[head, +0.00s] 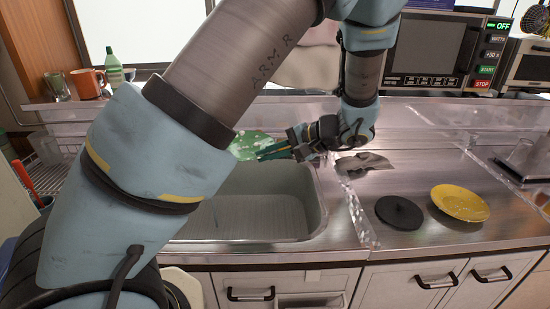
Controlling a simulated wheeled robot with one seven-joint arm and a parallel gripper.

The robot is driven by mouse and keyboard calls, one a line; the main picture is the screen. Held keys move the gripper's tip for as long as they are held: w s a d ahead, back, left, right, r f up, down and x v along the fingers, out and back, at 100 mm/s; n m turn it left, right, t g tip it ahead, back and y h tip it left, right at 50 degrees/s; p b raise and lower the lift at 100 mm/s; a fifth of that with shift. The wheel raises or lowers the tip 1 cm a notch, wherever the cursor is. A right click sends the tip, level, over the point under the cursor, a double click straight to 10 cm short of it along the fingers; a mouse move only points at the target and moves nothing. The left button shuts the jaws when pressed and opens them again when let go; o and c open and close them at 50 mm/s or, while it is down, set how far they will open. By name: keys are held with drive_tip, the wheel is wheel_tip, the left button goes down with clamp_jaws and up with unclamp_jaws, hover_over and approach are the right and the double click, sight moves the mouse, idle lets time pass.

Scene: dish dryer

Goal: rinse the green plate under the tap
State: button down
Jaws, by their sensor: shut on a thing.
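The green plate (250,146) shows with light spots or droplets over the back part of the sink (240,222). My gripper (284,149) is shut on its right edge and holds it above the basin, seemingly tilted. My arm crosses in front and hides the plate's left part. I cannot make out the tap or any running water, as the arm covers the area behind the sink.
A yellow plate (460,202), a black round lid (399,212) and a crumpled grey cloth (363,163) lie on the steel counter to the right. A microwave (430,52) stands behind. Mugs (87,84) and a green bottle (114,68) stand on the left ledge.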

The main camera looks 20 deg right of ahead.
sight(246, 149)
drive_tip(key=shift+w+a+f+b, duration=0.35)
drive_tip(key=shift+w+a, duration=0.45)
drive_tip(key=shift+w, duration=0.4)
drive_tip(key=shift+w+a+f+b, duration=0.2)
drive_tip(key=shift+w+a+b, duration=0.2)
drive_tip(key=shift+w+a, duration=0.55)
drive_tip(key=shift+w+a+f+b, duration=0.35)
drive_tip(key=shift+w+a, duration=0.25)
drive_tip(key=shift+w, duration=0.8)
drive_tip(key=shift+d+r, duration=0.1)
drive_tip(key=shift+w+d, duration=0.3)
drive_tip(key=shift+d, duration=0.1)
drive_tip(key=shift+s+a, duration=0.1)
drive_tip(key=shift+a, duration=0.05)
drive_tip(key=shift+s+a, duration=0.25)
drive_tip(key=shift+a, duration=0.1)
drive_tip(key=s+d, duration=0.4)
drive_tip(key=s, duration=0.2)
drive_tip(key=shift+s+d+p, duration=0.2)
drive_tip(key=shift+s+p, duration=0.1)
drive_tip(key=shift+s, duration=0.05)
